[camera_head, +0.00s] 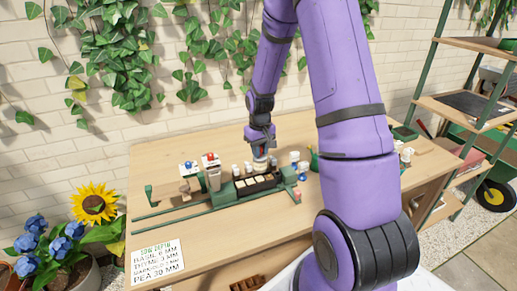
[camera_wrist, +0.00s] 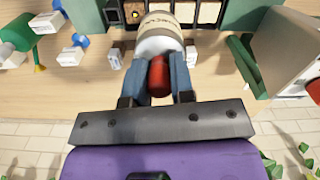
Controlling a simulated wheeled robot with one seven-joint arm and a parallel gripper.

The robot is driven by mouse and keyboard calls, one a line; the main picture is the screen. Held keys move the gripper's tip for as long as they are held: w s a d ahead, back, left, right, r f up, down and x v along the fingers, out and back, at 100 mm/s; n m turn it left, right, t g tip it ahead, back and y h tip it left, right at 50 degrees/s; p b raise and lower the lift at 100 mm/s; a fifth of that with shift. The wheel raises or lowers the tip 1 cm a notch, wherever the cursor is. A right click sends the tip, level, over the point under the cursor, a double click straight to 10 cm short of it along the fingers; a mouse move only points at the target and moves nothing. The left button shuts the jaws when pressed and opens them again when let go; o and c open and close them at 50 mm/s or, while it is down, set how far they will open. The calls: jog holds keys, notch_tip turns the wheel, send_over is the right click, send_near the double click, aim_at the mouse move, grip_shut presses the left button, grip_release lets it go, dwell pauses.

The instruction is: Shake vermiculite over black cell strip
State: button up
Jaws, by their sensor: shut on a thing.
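My gripper (camera_wrist: 158,74) has its two blue-grey fingers shut on the red part of a shaker (camera_wrist: 158,42). The shaker has a pale body with printed lettering, partly cut off in the wrist view. In the head view the shaker (camera_head: 261,164) hangs below my gripper (camera_head: 262,150), at the back edge of the black cell strip (camera_head: 262,187). The strip (camera_wrist: 197,14) also shows at the top of the wrist view. Several cells look filled with pale cream material; a cell at the left in the wrist view looks dark. I cannot tell whether grains are falling.
A green holder with long rails (camera_head: 170,208) lies around the strip on the wooden table (camera_head: 160,160). A blue-and-white item (camera_head: 303,168) stands to the right. A seed-depth sign (camera_head: 157,262) lies at the front left.

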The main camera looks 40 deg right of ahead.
jog(key=shift+f, duration=0.8)
jog(key=shift+s+d, duration=0.15)
jog(key=shift+d, duration=0.4)
jog(key=shift+w+a, duration=0.15)
jog(key=shift+a, duration=0.45)
jog(key=shift+w+a, duration=0.15)
jog(key=shift+a, duration=0.4)
jog(key=shift+s+d, duration=0.15)
jog(key=shift+d, duration=0.45)
jog(key=shift+s+d, duration=0.15)
jog(key=shift+d, duration=0.4)
